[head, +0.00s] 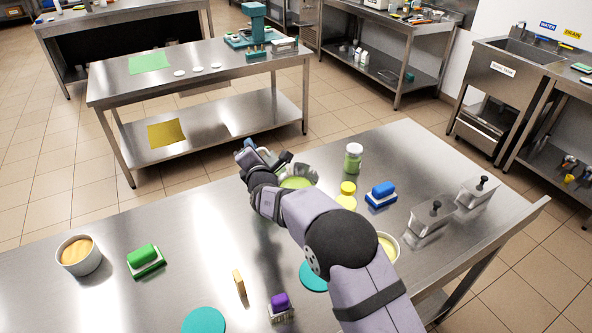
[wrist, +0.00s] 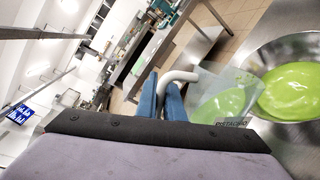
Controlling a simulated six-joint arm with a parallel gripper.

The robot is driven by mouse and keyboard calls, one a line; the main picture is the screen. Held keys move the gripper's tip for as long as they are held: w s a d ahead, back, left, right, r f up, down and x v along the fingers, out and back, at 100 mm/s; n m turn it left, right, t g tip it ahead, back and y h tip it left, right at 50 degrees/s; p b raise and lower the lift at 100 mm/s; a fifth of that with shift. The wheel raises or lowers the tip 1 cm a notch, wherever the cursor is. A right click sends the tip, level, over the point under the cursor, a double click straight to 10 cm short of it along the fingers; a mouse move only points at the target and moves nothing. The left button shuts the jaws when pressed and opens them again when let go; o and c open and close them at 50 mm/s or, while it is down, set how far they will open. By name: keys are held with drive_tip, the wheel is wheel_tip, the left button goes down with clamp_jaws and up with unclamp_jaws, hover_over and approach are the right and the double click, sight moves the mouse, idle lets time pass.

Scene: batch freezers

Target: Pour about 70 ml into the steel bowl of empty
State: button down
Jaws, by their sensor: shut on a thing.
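My gripper (wrist: 163,92) is shut on the pale handle of a clear jug (wrist: 212,78), between its two blue fingers. The jug is strongly tilted and holds green liquid; its label reads "PISTACHIO". The steel bowl (wrist: 284,50) is at the right of the wrist view, with a pool of green (wrist: 292,88) inside. The jug's mouth is at the bowl's side; I cannot tell whether liquid is flowing. In the head view my gripper (head: 263,160) is over the bench beside the bowl (head: 306,170), which my arm partly hides.
A green jar (head: 353,159), a yellow jar (head: 346,196) and a blue brush (head: 381,194) stand right of the bowl. Steel containers (head: 431,222) are farther right. A tub of orange contents (head: 80,256) and a green brush (head: 146,260) are at left.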

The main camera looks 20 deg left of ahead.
drive_tip(key=n+p, duration=0.1)
drive_tip(key=p, duration=0.1)
drive_tip(key=a+f+n+p, duration=0.1)
drive_tip(key=s+n+t+p, duration=0.1)
drive_tip(key=p, duration=0.1)
drive_tip(key=shift+s+a+f+p, duration=0.1)
drive_tip(key=shift+a+f+p, duration=0.2)
drive_tip(key=shift+a+f, duration=0.05)
idle(0.3)
drive_tip(key=s+a+f+n+b, duration=0.1)
drive_tip(key=f+n+b, duration=0.1)
drive_tip(key=b, duration=0.3)
drive_tip(key=s+a+f+n+t+b, duration=0.1)
drive_tip(key=a+f+n+b, duration=0.1)
drive_tip(key=b, duration=0.3)
drive_tip(key=s+a+f+n+b, duration=0.2)
drive_tip(key=f+n+b, duration=0.2)
drive_tip(key=b, duration=0.1)
drive_tip(key=shift+a+f+t+h, duration=0.2)
drive_tip(key=shift+f+t+h, duration=0.05)
drive_tip(key=shift+t+h, duration=0.05)
